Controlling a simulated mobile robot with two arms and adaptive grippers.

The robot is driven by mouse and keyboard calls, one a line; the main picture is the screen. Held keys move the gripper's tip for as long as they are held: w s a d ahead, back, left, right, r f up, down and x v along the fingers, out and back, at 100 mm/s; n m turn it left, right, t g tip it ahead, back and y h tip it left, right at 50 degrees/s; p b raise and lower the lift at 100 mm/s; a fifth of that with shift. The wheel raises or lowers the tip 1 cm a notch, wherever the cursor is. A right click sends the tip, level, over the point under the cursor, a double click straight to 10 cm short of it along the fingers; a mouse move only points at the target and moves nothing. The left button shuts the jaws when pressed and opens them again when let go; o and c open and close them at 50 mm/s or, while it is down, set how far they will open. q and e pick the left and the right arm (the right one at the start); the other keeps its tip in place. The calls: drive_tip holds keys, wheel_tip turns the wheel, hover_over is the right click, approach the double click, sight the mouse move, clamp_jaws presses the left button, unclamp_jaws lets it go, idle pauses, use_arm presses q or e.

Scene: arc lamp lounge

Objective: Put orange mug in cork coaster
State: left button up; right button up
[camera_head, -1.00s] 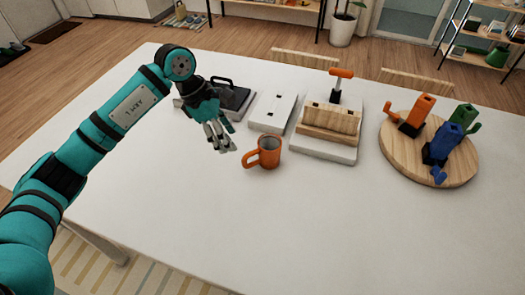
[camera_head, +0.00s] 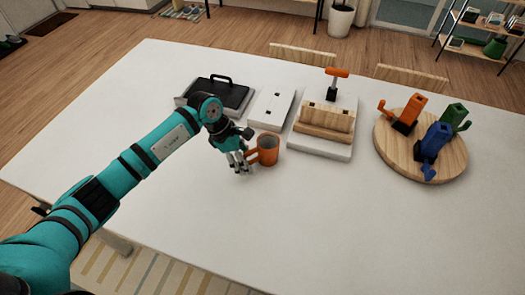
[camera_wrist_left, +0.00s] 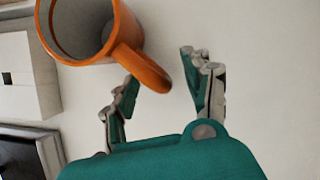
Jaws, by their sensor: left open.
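The orange mug (camera_head: 269,151) stands upright on the white table, its handle on the left side. My left gripper (camera_head: 243,168) is at the handle, low over the table. In the left wrist view my left gripper (camera_wrist_left: 159,76) is open, with the handle of the orange mug (camera_wrist_left: 128,40) reaching in between the spread fingertips. The fingers are not closed on it. The mug looks empty inside. I cannot make out a cork coaster in either view. My right gripper is not in view.
Behind the mug are a dark lidded appliance (camera_head: 218,93), a white box (camera_head: 271,108) and a white base (camera_head: 320,147) with a wooden block and an orange-handled lever. A round wooden board (camera_head: 440,172) holds cactus-like pieces. The front of the table (camera_head: 330,225) is clear.

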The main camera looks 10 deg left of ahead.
use_arm(q)
clamp_jaws()
idle(0.5)
drive_tip(key=shift+r, duration=0.1)
